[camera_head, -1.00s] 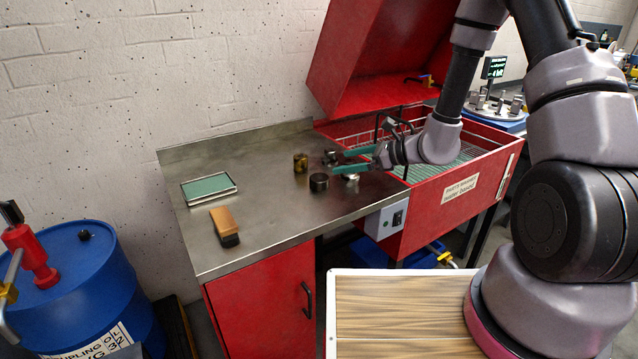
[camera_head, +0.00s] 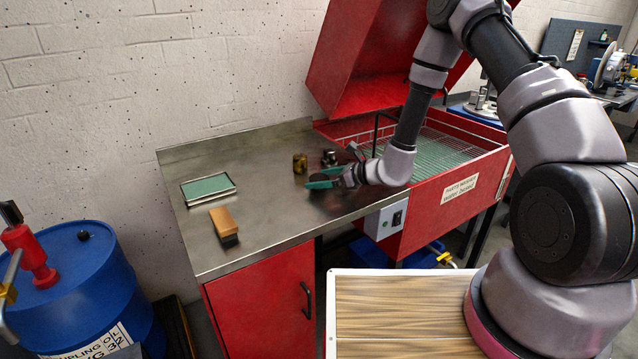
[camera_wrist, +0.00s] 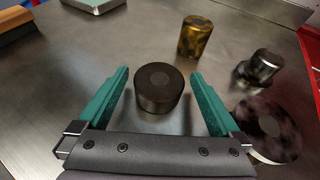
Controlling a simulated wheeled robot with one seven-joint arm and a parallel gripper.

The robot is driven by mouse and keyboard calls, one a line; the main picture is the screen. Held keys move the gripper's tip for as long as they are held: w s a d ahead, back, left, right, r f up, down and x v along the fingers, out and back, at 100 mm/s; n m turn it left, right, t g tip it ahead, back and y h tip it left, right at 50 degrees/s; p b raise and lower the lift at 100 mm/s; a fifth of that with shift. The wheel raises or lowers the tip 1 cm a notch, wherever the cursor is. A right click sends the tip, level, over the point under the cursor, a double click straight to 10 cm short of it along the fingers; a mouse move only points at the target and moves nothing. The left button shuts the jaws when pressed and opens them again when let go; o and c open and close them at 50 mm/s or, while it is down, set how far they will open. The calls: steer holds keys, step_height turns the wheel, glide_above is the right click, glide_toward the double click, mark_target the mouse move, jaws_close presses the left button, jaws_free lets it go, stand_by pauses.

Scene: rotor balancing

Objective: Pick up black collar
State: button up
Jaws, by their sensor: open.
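The black collar (camera_wrist: 160,88) is a short dark cylinder standing upright on the steel bench. In the wrist view it sits between the two green fingers of my gripper (camera_wrist: 160,95), with a gap showing on each side. My gripper is open and low over the bench. In the head view my gripper (camera_head: 318,179) is at the bench's right part and hides most or all of the collar.
A brassy, stained cylinder (camera_wrist: 195,37) stands just beyond the collar. A shiny stepped metal part (camera_wrist: 258,68) and a mottled disc (camera_wrist: 266,130) are to the right. A brush (camera_head: 223,224) and green-topped tray (camera_head: 208,188) lie left. The red parts washer (camera_head: 460,190) adjoins the bench.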

steer(key=shift+w+a+f, duration=0.15)
steer(key=shift+w+a, duration=0.05)
steer(key=shift+a, duration=0.2)
jaws_close()
